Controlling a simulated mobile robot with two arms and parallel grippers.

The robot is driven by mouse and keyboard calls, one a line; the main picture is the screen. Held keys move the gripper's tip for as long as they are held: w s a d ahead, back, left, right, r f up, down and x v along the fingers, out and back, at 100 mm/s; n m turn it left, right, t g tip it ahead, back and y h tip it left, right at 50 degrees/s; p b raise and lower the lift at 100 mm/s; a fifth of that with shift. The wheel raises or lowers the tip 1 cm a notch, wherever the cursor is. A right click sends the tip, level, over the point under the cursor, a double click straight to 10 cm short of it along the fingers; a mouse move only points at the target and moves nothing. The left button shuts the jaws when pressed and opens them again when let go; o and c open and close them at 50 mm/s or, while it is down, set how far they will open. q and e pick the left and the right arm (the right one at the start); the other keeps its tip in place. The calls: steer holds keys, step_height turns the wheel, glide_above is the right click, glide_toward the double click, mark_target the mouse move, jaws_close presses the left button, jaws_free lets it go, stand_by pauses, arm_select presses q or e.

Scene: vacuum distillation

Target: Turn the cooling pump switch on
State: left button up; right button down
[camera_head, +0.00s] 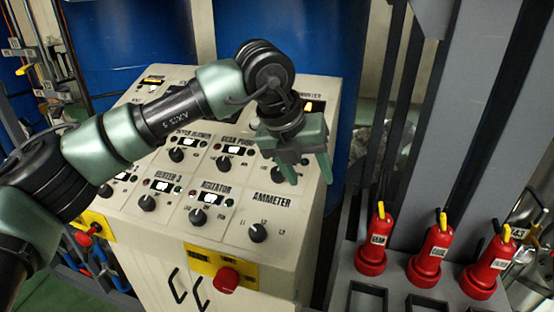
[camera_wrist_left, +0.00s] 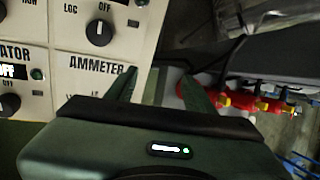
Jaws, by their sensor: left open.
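The cream control panel (camera_head: 222,239) has several black rotary knobs with printed labels. I cannot read a cooling pump label; my left arm and gripper cover part of the upper panel. My left gripper (camera_head: 308,181) is open and empty, fingers pointing down over the panel's right edge. In the left wrist view, a black knob (camera_wrist_left: 99,33) marked OFF and LOC lies up and left of the open fingers. Its pointer looks upright, and its own label is out of frame. The gear pump knob (camera_head: 222,163) and the ammeter knob (camera_head: 258,233) show clear of the gripper.
A red button (camera_head: 226,280) on a yellow plate sits on the panel's front face. Red bottle-like units with yellow tops (camera_head: 434,252) stand in a grey rack at right. Blue drums (camera_head: 272,37) stand behind the panel.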

mark_target(278, 172)
arm_select(q)
steer(key=w+a+r+n+t+y, duration=0.2)
steer(key=w+a+r+y, duration=0.15)
steer(key=a, duration=0.35)
steer(key=shift+h, duration=0.25)
steer(key=p+x, duration=0.3)
steer(key=x, duration=0.4)
steer(key=shift+w+d+p, duration=0.15)
steer(key=shift+d+p, duration=0.05)
steer(key=shift+p, duration=0.15)
steer(key=shift+f, duration=0.35)
arm_select(e)
steer(key=r, duration=0.3)
steer(key=shift+w+a+r, duration=0.1)
steer(key=shift+w+r, duration=0.1)
steer(key=shift+r, duration=0.2)
arm_select(q)
steer(key=shift+d, duration=0.1)
jaws_close()
steer(key=shift+m, duration=0.3)
arm_select(e)
steer(key=shift+w+f, duration=0.1)
